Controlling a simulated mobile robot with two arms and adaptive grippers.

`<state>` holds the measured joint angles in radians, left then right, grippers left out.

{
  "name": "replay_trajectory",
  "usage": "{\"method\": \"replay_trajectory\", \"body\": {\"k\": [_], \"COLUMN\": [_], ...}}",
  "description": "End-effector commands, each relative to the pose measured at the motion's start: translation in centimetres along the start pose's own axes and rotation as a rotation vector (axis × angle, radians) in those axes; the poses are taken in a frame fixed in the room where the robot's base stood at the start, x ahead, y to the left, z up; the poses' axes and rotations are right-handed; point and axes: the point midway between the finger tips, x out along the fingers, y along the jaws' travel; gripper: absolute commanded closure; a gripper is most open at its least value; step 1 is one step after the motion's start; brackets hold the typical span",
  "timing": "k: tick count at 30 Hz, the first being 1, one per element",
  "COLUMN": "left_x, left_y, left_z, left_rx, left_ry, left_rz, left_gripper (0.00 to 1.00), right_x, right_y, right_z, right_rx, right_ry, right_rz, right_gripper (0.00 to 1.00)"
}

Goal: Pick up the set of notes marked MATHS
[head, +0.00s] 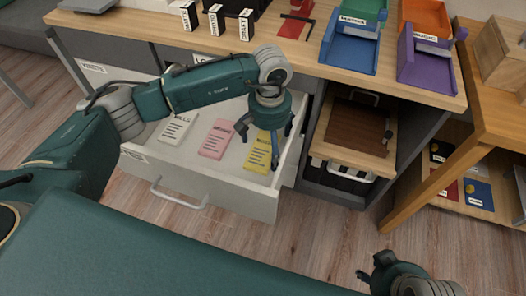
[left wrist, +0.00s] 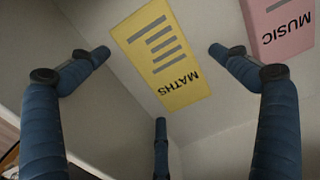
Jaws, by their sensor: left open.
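The yellow set of notes (head: 258,152) lies flat in the open white drawer, at its right end. In the left wrist view its label reads MATHS on the yellow notes (left wrist: 162,62). My left gripper (head: 262,150) is open and points down over the yellow notes, hiding part of them in the head view. In the left wrist view its blue fingers (left wrist: 160,110) are spread and nothing is between them. My right gripper (head: 372,272) is at the bottom right of the head view, away from the drawer; its jaw opening is unclear.
Pink notes (head: 216,138) marked MUSIC (left wrist: 284,24) and white notes (head: 177,128) lie in the same drawer (head: 205,192). The drawer's walls stand around them. Above is a desk (head: 300,62) with trays and small boxes. An open shelf unit (head: 345,188) stands right of the drawer.

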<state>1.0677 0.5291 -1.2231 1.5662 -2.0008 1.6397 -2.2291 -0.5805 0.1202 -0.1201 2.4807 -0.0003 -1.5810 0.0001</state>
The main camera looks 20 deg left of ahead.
Motion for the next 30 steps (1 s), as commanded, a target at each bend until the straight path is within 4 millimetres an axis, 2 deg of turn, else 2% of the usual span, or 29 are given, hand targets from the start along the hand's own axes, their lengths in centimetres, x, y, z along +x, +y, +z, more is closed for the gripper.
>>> {"method": "replay_trajectory", "body": {"k": [2, 8, 15, 16, 25, 30], "left_x": [0.7, 0.6, 0.6, 0.6, 0.4, -0.9], "left_y": [0.1, 0.0, 0.0, 0.0, 0.0, 0.0], "left_z": [0.0, 0.0, 0.0, 0.0, -0.1, -0.1], "left_rx": [0.001, 0.001, 0.001, 0.001, 0.0, 0.0], "left_ry": [0.001, 0.002, 0.001, 0.001, 0.002, 0.003], "left_rz": [0.001, 0.001, 0.0, 0.0, 0.0, 0.0], "left_gripper": [0.01, 0.01, 0.49, 0.52, 0.53, 0.53], "right_x": [0.1, 0.1, 0.1, 0.1, 0.1, -0.2], "right_y": [0.0, 0.0, 0.0, 0.0, 0.0, 0.0], "right_z": [0.1, 0.1, 0.1, 0.1, 0.0, -0.1], "right_rx": [0.0, 0.0, 0.0, -0.001, 0.0, 0.0], "right_ry": [0.0, 0.0, 0.0, 0.0, 0.0, 0.0], "right_rz": [0.0, 0.0, 0.0, 0.0, 0.0, 0.0], "right_gripper": [0.67, 0.67, 0.67, 0.67, 0.67, 0.67]}}
